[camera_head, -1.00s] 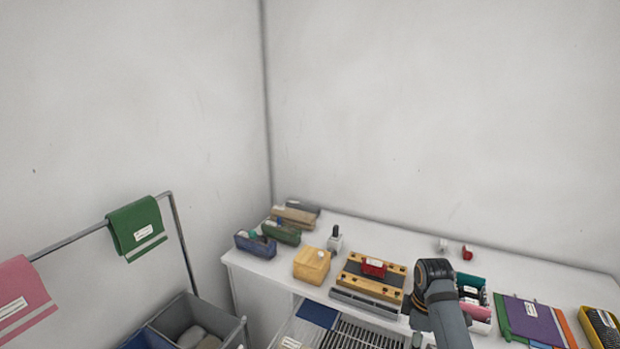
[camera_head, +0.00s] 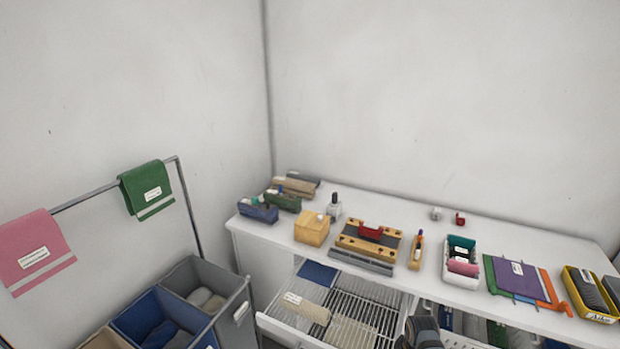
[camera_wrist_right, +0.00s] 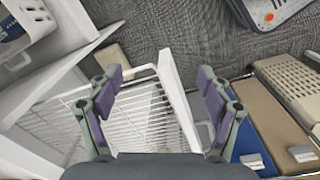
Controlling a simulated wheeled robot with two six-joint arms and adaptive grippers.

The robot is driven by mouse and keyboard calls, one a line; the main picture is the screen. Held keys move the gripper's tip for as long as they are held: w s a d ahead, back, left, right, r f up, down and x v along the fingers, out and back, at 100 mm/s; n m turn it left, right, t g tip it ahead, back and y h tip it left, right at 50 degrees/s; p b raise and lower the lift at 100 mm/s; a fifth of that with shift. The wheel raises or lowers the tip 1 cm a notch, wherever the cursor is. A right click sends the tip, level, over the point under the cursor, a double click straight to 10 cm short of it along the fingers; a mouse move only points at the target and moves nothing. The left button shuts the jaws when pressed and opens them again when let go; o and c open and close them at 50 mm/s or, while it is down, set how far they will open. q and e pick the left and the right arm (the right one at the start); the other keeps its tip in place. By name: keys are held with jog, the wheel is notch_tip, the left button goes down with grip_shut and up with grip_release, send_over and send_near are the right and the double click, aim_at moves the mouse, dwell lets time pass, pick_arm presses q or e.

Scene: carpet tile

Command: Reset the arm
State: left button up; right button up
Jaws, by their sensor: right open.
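My right gripper (camera_wrist_right: 160,105) is open in the right wrist view. Its two purple-padded fingers stand wide apart with nothing between them. Behind them shows the white wire drawer (camera_wrist_right: 138,115), pulled out from the white cabinet. In the head view a dark part of my arm (camera_head: 424,332) shows at the bottom edge, in front of the drawer; its fingers are hidden there. My left gripper is in neither view.
The white counter (camera_head: 400,284) holds a wooden box (camera_head: 311,228), a wooden tray with a red item (camera_head: 371,230), a white basket (camera_head: 461,262) and a purple folder (camera_head: 516,278). Sorting bins (camera_head: 187,307) and a towel rail (camera_head: 100,193) stand at left. Grey carpet (camera_wrist_right: 205,40) lies below.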

jog(key=s+f+m+b, duration=0.2)
jog(key=s+f, duration=0.6)
jog(key=f, duration=0.7)
pick_arm(q)
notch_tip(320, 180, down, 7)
jog(key=b, duration=0.4)
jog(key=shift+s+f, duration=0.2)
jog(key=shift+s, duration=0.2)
pick_arm(e)
jog(key=s+f+m, duration=0.2)
jog(key=s+f, duration=0.4)
jog(key=s, duration=0.4)
jog(key=s+f+m, duration=0.2)
jog(key=s+f, duration=0.4)
jog(key=s, duration=0.4)
jog(key=s+d+f+m, duration=0.1)
jog(key=s+f+m, duration=0.1)
jog(key=s+f, duration=0.4)
jog(key=s, duration=0.4)
jog(key=shift+f+t, duration=0.35)
jog(key=shift+t, duration=0.05)
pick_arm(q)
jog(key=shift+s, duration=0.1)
